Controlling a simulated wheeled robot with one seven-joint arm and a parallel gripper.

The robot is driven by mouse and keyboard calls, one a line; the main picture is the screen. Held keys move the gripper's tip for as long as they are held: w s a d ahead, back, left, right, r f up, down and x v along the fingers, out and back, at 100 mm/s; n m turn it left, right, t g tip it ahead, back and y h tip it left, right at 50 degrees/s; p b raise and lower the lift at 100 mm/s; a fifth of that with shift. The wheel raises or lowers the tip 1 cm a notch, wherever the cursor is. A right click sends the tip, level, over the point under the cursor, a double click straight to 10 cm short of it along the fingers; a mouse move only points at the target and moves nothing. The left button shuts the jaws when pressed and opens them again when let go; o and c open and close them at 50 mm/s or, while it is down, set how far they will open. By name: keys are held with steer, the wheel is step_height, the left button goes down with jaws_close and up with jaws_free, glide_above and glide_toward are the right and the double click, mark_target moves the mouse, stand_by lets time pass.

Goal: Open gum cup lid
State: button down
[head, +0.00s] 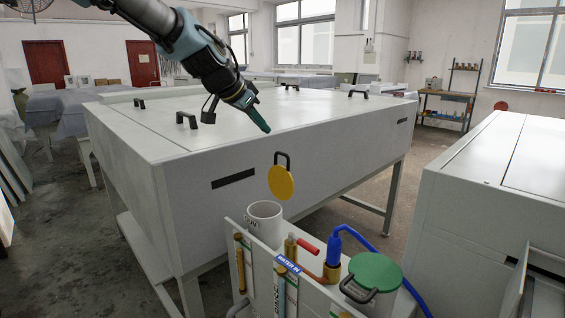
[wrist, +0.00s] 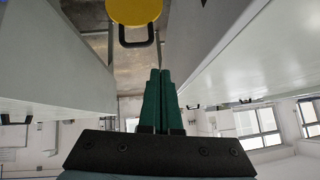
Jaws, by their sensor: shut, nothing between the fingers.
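The white gum cup (head: 264,226) stands at the front of the white unit in the head view, and its mouth is uncovered. Its round yellow lid (head: 281,184) is tilted up above and behind the cup, with a black handle (head: 283,159) at its top edge. In the wrist view the yellow lid (wrist: 134,10) and its black handle (wrist: 136,36) show at the top. My gripper (head: 265,128) is above and slightly left of the lid, apart from it. In the wrist view my gripper's green fingers (wrist: 159,73) are together with nothing between them.
A green lid (head: 374,271) with a black handle lies to the right of the cup. Between them are a red-handled valve (head: 307,246) and a blue hose fitting (head: 334,248). A large white machine (head: 190,150) stands behind, and another white cabinet (head: 470,230) at right.

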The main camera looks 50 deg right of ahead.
steer(key=s+d+r+n+g, duration=0.1)
steer(key=s, duration=0.2)
steer(key=p, duration=0.4)
glide_above(281, 176)
steer(key=shift+w+d+f, duration=0.1)
steer(key=shift+d+f, duration=0.05)
steer(key=shift+f, duration=1.05)
steer(key=shift+w+d+f, duration=0.1)
steer(key=shift+d+f, duration=0.05)
steer(key=shift+f, duration=1.05)
steer(key=shift+d+f, duration=0.15)
steer(key=shift+f, duration=1.05)
